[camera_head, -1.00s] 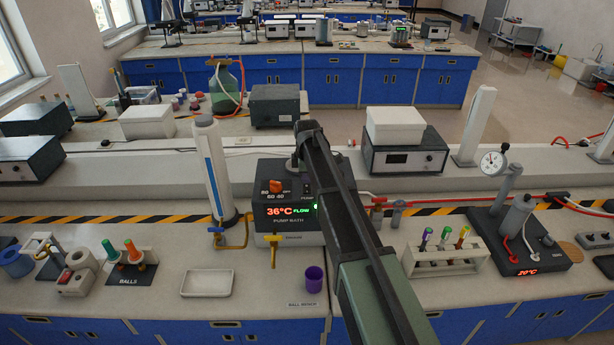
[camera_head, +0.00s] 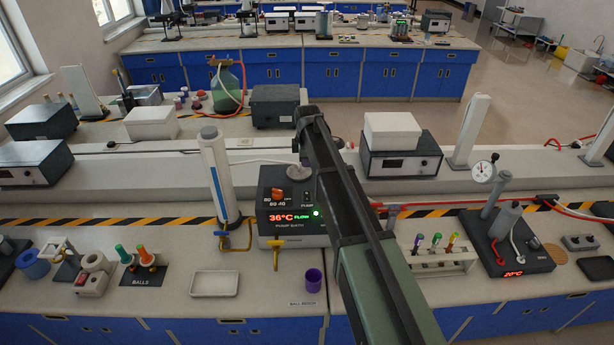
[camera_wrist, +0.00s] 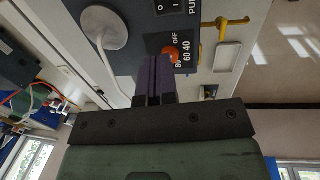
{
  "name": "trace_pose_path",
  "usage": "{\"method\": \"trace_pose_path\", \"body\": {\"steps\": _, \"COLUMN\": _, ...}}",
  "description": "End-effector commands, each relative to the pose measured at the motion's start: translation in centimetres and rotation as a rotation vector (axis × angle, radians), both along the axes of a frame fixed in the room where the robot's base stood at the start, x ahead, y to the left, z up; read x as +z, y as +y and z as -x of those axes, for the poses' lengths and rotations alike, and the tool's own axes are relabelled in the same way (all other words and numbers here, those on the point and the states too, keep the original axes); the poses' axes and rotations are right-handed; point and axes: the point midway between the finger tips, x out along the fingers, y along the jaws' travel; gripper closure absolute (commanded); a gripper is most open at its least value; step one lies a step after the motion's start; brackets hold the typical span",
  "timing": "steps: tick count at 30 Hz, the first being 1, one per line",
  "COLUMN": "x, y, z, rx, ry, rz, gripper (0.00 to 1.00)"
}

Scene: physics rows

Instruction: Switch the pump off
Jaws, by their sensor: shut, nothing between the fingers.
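The pump bath (camera_head: 268,232) is a dark box on the bench with a red 36°C display, a green FLOW label and a lit green lamp (camera_head: 316,213). Its PUMP switch (camera_head: 307,194) sits on the front panel, right of the orange knob (camera_head: 278,195). In the wrist view the switch's O and I marks (camera_wrist: 168,8) show at the top edge, and the orange knob (camera_wrist: 171,53) lies just beyond the fingers. My gripper (camera_wrist: 153,88) is shut and empty, above the panel. Its tips are hard to make out in the head view. I cannot tell which way the switch is tipped.
A yellow-handled tap (camera_head: 276,242) and a white column (camera_head: 214,175) stand left of my arm. A tube rack (camera_head: 446,262) stands right. A grey round fitting (camera_wrist: 103,27) is close to my fingers.

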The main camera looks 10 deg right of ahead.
Motion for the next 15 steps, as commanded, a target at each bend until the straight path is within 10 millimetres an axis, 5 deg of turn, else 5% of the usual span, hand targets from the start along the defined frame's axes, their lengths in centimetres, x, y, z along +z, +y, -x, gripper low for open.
{"method": "trace_pose_path", "body": {"steps": 8, "x": -0.5, "y": 0.0, "z": 0.0, "rx": 0.0, "ry": 0.001, "rz": 0.0, "gripper": 1.0}}
{"method": "trace_pose_path", "body": {"steps": 15, "x": -4.2, "y": -0.1, "z": -0.3, "rx": 0.0, "ry": 0.001, "rz": 0.0, "gripper": 1.0}}
